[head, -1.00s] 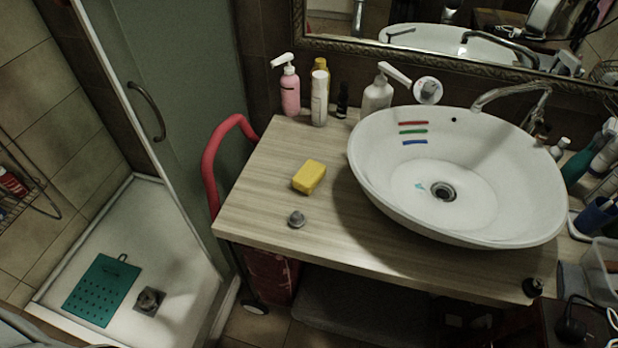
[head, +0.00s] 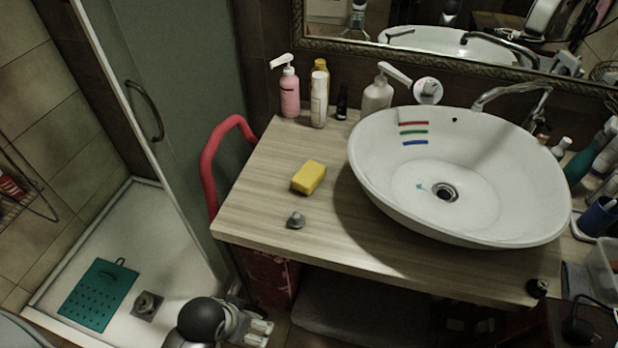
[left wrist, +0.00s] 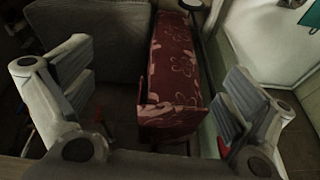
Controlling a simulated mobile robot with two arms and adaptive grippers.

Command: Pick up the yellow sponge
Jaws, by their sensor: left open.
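The yellow sponge (head: 309,177) lies on the wooden countertop (head: 262,205), left of the white basin. My left gripper (head: 262,328) shows at the bottom of the head view, below and in front of the counter's front edge, well apart from the sponge. In the left wrist view my left gripper (left wrist: 160,100) is open, with nothing between its fingers. The sponge is not in the left wrist view. My right gripper is in neither view.
A small grey stopper (head: 296,220) lies in front of the sponge. The basin (head: 362,165) stands to the right, with bottles (head: 319,99) behind. A red curved rail (head: 208,165) rises at the counter's left edge. A dark red patterned box (left wrist: 172,75) is beneath.

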